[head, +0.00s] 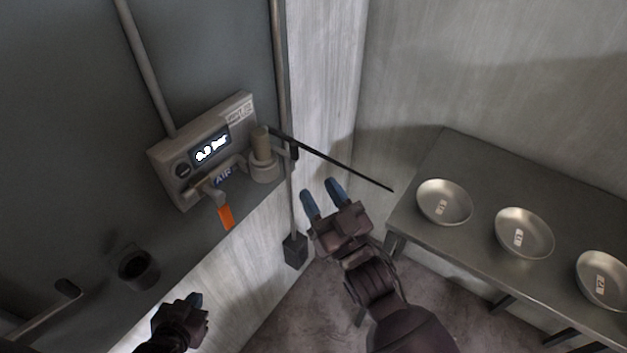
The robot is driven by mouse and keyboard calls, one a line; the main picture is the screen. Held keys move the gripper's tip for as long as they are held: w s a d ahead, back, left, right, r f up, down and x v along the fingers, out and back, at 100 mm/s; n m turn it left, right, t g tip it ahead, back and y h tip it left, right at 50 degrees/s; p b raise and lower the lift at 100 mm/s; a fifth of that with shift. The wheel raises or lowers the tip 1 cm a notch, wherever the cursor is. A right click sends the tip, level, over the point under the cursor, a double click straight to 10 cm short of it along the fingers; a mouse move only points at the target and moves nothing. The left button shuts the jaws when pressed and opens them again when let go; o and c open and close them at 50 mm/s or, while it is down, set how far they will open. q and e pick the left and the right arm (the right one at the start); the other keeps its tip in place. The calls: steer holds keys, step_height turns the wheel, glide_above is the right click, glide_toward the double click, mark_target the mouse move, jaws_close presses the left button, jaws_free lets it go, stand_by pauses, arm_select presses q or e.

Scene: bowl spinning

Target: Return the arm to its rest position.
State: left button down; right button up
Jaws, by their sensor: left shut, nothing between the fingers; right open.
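My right gripper (324,192) has two blue fingertips spread apart and is empty. It is raised in the middle of the head view, between the wall unit and the table with bowls. My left gripper (193,301) is low at the left, below the wall unit, with its fingers together and nothing visible in them. My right arm comes up from the bottom of the picture behind its gripper.
A wall unit (163,158) with a lit display, an orange handle (226,216) and a thin black rod (345,167) is at upper left. Three metal bowls (444,202) (524,233) (604,280) stand on a grey table (480,165) at right. A dark cup-like holder (138,268) is at lower left.

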stand_by(0.6)
steer(key=d+f+m+g+h, duration=0.35)
steer(key=d+f+h, duration=0.7)
steer(key=d, duration=0.55)
steer(key=s+d+f+m+g+h, duration=0.2)
steer(key=s+d+f+g+h, duration=0.1)
steer(key=s+d+f, duration=0.9)
steer(key=shift+s+d+m, duration=0.35)
steer(key=shift+s+d, duration=0.35)
steer(key=shift+d, duration=0.2)
